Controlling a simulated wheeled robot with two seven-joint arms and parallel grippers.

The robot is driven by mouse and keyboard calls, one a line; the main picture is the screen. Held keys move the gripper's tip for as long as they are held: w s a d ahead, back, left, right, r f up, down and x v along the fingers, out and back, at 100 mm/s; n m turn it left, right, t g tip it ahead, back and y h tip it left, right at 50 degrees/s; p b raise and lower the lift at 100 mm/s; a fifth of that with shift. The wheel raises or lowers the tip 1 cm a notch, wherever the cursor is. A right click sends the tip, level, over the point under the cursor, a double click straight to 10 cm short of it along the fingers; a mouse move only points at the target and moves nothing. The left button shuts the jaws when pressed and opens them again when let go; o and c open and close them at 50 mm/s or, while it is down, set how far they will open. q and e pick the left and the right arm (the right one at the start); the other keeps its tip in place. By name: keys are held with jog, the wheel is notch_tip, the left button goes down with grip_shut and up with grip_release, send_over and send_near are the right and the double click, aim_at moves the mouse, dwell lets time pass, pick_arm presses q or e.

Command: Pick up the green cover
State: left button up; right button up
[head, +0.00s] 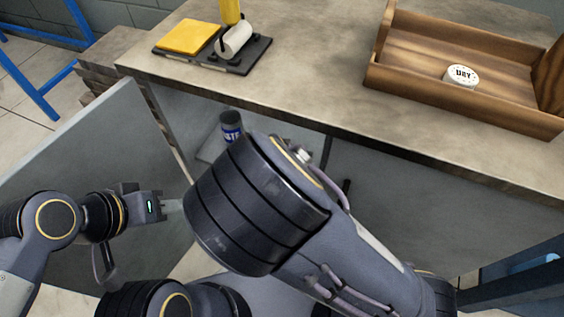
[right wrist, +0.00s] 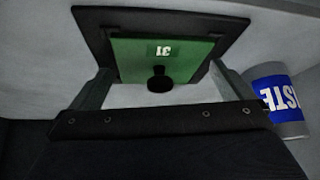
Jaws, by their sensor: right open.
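The green cover (right wrist: 195,60) shows in the right wrist view, marked 31, with a dark round knob (right wrist: 160,80) at its near edge. It lies on a larger dark plate (right wrist: 92,22). My right gripper (right wrist: 160,70) is open, its two pale fingers on either side of the cover's near part, with nothing held; whether they touch it I cannot tell. In the head view my right arm hides the right gripper and the cover. My left gripper (head: 172,207) is by the open cabinet door; its jaw gap is unclear.
A can with a blue label (head: 231,127) stands inside the cabinet; it shows right of my right gripper in the wrist view (right wrist: 278,105). The open door (head: 95,150) is at left. The countertop (head: 310,70) bears a wooden tray (head: 450,105) and a dark board (head: 250,60).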

jog(key=c, duration=0.9)
jog(key=shift+o, duration=0.2)
jog(key=shift+r, duration=0.1)
